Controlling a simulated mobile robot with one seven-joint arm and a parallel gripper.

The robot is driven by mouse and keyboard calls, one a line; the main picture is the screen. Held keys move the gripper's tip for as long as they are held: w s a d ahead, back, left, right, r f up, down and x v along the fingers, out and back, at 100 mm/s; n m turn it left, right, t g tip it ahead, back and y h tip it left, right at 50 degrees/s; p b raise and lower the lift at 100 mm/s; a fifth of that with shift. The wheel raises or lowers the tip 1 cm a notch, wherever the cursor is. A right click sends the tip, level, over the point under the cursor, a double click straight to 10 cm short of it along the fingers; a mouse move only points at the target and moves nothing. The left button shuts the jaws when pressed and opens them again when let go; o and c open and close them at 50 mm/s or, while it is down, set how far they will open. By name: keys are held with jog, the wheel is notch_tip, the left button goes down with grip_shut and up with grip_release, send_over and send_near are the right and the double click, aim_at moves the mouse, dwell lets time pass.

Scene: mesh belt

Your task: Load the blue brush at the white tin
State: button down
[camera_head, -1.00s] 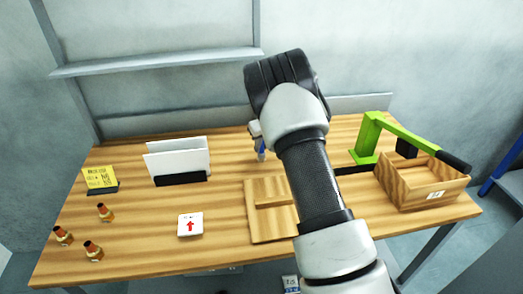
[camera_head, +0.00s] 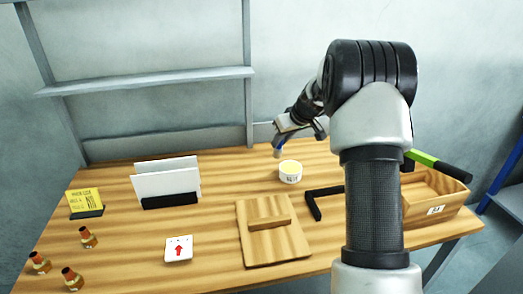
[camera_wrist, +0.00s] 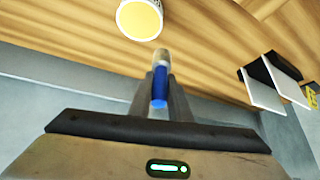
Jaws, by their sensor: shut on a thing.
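The white tin (camera_head: 290,174) stands upright on the table, with a yellow top and a dark printed label. It also shows in the wrist view (camera_wrist: 139,19), at the top edge. My gripper (camera_head: 281,142) is shut on the blue brush (camera_head: 278,152) above the back of the table, close behind and to the left of the tin. In the wrist view the brush (camera_wrist: 160,88) sits between the two fingers (camera_wrist: 160,100), its pale end pointing toward the tin. Brush and tin look apart.
A wooden board with a raised bar (camera_head: 272,232) lies in front of the tin. A black angled piece (camera_head: 314,205) is right of it. A wooden box (camera_head: 428,210) stands at right, partly behind my arm. White panels in a black holder (camera_head: 168,183) stand at left.

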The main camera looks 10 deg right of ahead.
jog(key=s+d+r+t+b, duration=0.1)
jog(key=s+d+r+b, duration=0.1)
jog(key=d, duration=0.4)
jog(key=shift+y, duration=0.4)
jog(key=shift+w+a+f+b, duration=0.15)
jog(key=shift+f+b, duration=0.5)
jog(key=shift+f, duration=0.85)
jog(key=shift+w+f+b, duration=0.1)
jog(key=shift+f+b, duration=0.55)
jog(key=shift+f, duration=0.85)
jog(key=shift+f+b, duration=0.6)
jog(key=shift+b, duration=0.2)
jog(key=shift+s+f+b, duration=0.15)
jog(key=shift+f+b, duration=0.15)
jog(key=shift+b, duration=0.2)
dwell(0.4)
jog(key=shift+r, duration=0.15)
notch_tip(320, 180, up, 7)
jog(key=p, duration=0.2)
jog(key=shift+p, duration=0.4)
jog(key=shift+a+r, duration=0.1)
dwell(0.5)
